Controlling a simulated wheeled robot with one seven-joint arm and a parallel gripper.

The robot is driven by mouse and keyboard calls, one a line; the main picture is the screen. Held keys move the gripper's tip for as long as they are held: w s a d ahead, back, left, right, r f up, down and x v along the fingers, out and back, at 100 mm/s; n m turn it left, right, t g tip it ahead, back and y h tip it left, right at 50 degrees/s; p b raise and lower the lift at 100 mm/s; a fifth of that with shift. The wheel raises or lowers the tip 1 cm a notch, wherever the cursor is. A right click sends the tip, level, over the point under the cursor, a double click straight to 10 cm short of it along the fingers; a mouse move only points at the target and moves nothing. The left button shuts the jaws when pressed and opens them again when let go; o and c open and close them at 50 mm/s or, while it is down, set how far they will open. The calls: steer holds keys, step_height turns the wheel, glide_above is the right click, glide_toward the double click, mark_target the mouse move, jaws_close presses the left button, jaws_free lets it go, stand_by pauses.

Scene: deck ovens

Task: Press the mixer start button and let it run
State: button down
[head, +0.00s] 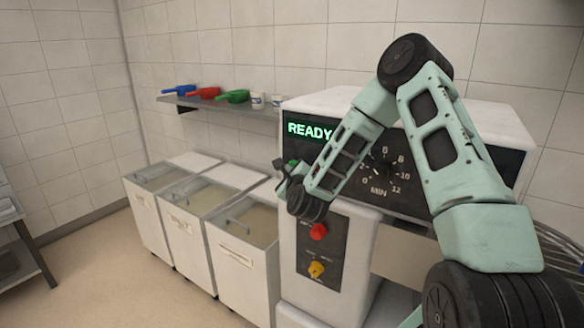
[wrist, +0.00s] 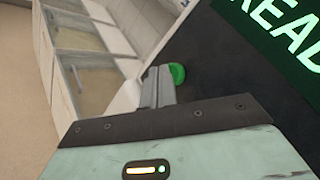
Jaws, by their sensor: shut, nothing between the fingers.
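The mixer (head: 300,260) is a white machine with a dark control panel, and its display (head: 309,130) reads READY in green. The green start button (wrist: 178,73) shows in the wrist view just beyond my fingertips; in the head view a bit of green (head: 293,162) shows beside my gripper. My gripper (head: 279,175) is shut and empty in front of the panel, close to the button. The fingers also show in the wrist view (wrist: 160,84). I cannot tell whether they touch the button. A red button (head: 318,231) and a yellow knob (head: 316,269) sit lower on the panel.
A dial marked in MIN (head: 380,168) is partly behind my arm. White ingredient bins (head: 240,262) with clear lids stand left of the mixer. A wall shelf (head: 215,103) holds blue, red and green scoops and cups.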

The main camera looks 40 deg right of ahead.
steer(key=shift+w+d, duration=0.15)
steer(key=shift+d, duration=0.25)
stand_by(0.8)
steer(key=shift+a, duration=0.1)
steer(key=shift+s+a+b, duration=0.3)
steer(key=shift+a, duration=0.4)
steer(key=shift+a, duration=0.1)
steer(key=shift+s+a+b, duration=0.15)
steer(key=shift+s+a, duration=0.15)
steer(key=shift+a, duration=0.45)
steer(key=shift+s+a+b, duration=0.2)
steer(key=shift+s+a, duration=0.1)
steer(key=shift+a, duration=0.45)
steer(key=shift+s+a+b, duration=0.15)
steer(key=shift+s+a, duration=0.15)
steer(key=shift+a, duration=0.45)
